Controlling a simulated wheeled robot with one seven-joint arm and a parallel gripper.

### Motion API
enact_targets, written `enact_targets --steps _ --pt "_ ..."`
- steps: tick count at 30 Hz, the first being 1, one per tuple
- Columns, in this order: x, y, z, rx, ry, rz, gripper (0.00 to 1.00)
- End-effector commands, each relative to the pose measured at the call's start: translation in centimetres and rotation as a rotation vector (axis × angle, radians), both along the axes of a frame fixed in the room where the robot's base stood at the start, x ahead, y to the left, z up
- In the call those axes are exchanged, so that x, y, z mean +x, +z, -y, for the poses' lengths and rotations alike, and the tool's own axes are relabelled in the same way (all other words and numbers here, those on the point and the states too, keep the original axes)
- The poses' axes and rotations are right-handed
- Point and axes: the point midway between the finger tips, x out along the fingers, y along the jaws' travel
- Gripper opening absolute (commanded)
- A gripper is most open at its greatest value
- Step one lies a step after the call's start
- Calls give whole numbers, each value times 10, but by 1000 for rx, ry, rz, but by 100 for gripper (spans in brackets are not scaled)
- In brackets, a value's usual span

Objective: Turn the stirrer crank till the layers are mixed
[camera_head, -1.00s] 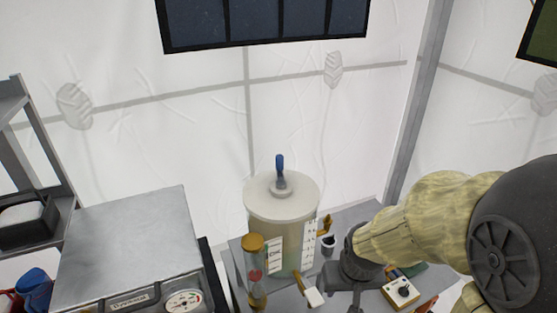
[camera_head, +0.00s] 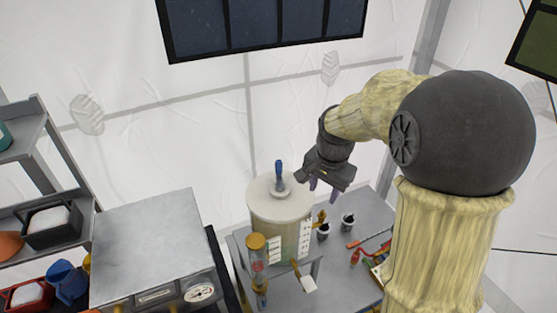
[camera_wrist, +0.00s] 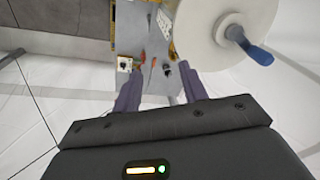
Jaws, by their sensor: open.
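The layers inside the tank cannot be made out clearly.
An hourglass-like tube (camera_head: 257,268) stands before the tank. The grey table (camera_head: 345,285) holds dark cups (camera_head: 347,221) and tools at right. A metal box with a gauge (camera_head: 150,245) is at left, beside a shelf with bins (camera_head: 50,226). Space above the lid is clear.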

Motion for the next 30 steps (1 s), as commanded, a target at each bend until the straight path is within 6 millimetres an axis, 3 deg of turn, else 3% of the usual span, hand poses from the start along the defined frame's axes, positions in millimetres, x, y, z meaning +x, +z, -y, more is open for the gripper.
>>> enact_targets --steps 1,6,15,24,30 --pt "16 6 -4 12 -69 -5 43" --pt "59 28 -20 52 -336 -38 43" --pt "117 64 -51 100 -806 -90 43" --pt "151 95 -86 116 -1276 -126 43" --pt "159 109 -103 116 -1520 -135 43"
